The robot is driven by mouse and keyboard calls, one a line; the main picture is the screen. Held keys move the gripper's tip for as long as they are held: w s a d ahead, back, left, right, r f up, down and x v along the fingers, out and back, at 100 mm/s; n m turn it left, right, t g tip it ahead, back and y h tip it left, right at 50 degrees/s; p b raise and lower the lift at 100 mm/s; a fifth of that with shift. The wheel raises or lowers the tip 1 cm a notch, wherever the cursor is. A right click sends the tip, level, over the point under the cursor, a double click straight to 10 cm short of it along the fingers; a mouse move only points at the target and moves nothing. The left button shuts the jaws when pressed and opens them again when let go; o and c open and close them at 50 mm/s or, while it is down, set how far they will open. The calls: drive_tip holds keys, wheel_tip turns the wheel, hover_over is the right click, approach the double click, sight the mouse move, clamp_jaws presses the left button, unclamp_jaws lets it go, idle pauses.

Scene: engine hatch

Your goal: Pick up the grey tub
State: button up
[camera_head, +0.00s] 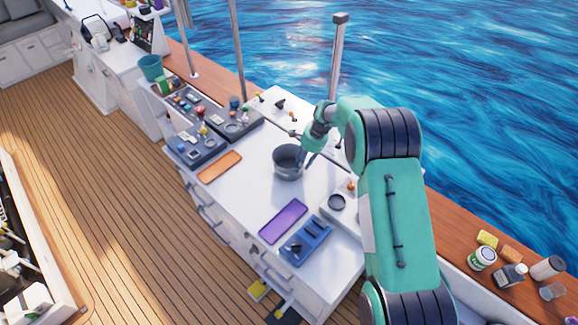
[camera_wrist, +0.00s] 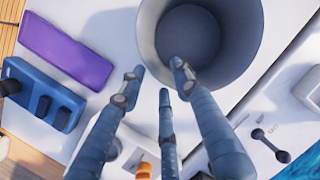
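The grey tub (camera_head: 287,163) stands upright on the white counter, open at the top. In the wrist view the tub (camera_wrist: 246,38) fills the upper middle, and it looks empty. My gripper (camera_head: 309,157) is at the tub's right side in the head view, pointing down. In the wrist view the fingers of my gripper (camera_wrist: 156,78) are spread apart with nothing between them. One finger overlaps the near part of the tub's rim; the others are over the counter beside it. I cannot tell whether any finger touches the tub.
A purple tray (camera_head: 283,221) and a blue block with dark parts (camera_head: 306,241) lie in front of the tub. An orange tray (camera_head: 219,167) lies to its left. Grey organisers with small parts (camera_head: 197,143) stand behind left. A light box (camera_head: 343,205) stands to the right.

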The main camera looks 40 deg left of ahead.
sight(296, 175)
drive_tip(key=shift+f, duration=0.1)
drive_tip(key=shift+s+p+x, duration=0.25)
drive_tip(key=shift+p+x, duration=0.15)
drive_tip(key=shift+x, duration=2.1)
clamp_jaws()
